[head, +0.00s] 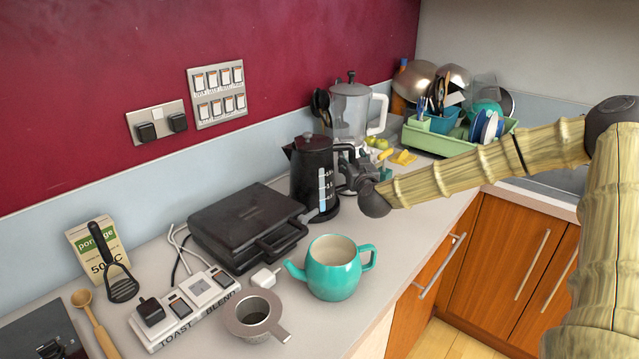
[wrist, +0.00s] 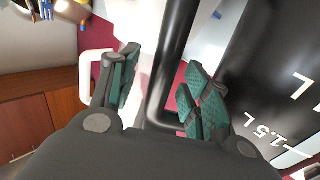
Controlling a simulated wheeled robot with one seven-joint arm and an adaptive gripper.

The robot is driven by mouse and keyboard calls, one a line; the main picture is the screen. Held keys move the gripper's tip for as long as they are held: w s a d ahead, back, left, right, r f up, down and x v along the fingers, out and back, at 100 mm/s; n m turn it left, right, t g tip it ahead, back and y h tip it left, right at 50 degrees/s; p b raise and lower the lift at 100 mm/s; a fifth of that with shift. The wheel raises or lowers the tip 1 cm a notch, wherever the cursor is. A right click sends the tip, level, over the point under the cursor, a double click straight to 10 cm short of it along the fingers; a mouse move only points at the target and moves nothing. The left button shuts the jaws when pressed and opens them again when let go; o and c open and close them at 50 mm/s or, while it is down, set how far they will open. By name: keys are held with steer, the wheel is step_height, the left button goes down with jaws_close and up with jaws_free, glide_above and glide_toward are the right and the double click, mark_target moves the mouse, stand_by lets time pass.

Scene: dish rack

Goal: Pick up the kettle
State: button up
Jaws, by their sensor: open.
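The black kettle (head: 307,172) stands upright on the counter, with a clear level window on its side. In the wrist view its dark body with white litre marks (wrist: 275,75) fills the right side. Its black handle (wrist: 174,50) runs down between the two green-padded fingers of my gripper (wrist: 160,92). The fingers are open, one on each side of the handle, with a visible gap on the left. In the head view my gripper (head: 352,172) is at the kettle's right side, by the handle; its fingertips are hard to make out there.
A teal teapot (head: 334,277) stands in front of the kettle. A black toaster grill (head: 240,220) is on the left. Behind are a clear blender jug (head: 350,110) and a green dish rack (head: 440,143). Bare counter (head: 415,225) lies to the right of the kettle.

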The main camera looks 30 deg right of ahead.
jaws_close()
steer(key=shift+r, duration=0.2)
stand_by(0.3)
steer(key=shift+r, duration=0.1)
